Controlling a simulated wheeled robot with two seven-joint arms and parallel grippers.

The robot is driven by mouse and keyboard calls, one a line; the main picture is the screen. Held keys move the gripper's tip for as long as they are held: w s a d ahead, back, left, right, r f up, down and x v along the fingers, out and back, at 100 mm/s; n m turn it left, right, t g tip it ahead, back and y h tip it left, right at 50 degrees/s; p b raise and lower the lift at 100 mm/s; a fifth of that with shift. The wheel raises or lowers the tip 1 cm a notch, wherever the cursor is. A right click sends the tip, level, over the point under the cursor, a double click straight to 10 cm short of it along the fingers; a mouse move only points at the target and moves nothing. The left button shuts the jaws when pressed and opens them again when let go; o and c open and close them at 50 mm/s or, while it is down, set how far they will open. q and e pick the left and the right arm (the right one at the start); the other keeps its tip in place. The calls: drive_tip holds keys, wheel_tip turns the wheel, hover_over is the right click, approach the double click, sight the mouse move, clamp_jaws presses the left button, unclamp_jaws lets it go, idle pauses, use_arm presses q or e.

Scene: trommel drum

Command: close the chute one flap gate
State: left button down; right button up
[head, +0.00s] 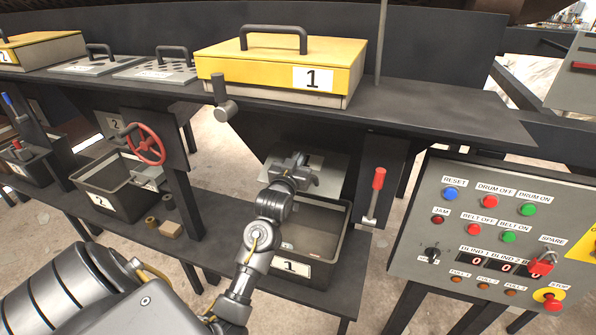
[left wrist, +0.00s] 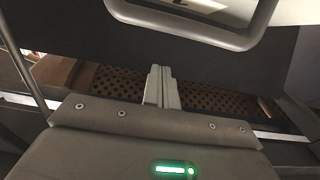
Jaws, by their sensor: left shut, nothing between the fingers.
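The chute one station sits under the yellow cover marked 1 (head: 325,78). Below it, a pale grey plate (head: 330,168), which looks like the flap, shows partly behind my left gripper (head: 300,168). A red-handled lever (head: 377,180) stands upright just right of the plate. My left gripper is shut and empty in front of the plate; whether it touches the plate I cannot tell. My right gripper is out of view.
A dark bin marked 1 (head: 335,245) stands below the plate, partly hidden by my left arm. A bin marked 2 (head: 105,200) and a red handwheel (head: 146,146) are at left. A control panel (head: 470,245) stands at right. Perforated mesh (left wrist: 210,97) shows behind the fingers.

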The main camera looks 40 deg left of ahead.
use_arm(q)
drive_tip(key=f, duration=0.1)
drive_tip(key=s+f, duration=0.1)
drive_tip(key=f, duration=0.1)
drive_tip(key=shift+s+d+f, duration=0.15)
drive_tip(key=shift+d, duration=0.05)
drive_tip(key=shift+f, duration=0.3)
drive_tip(key=shift+d, duration=0.1)
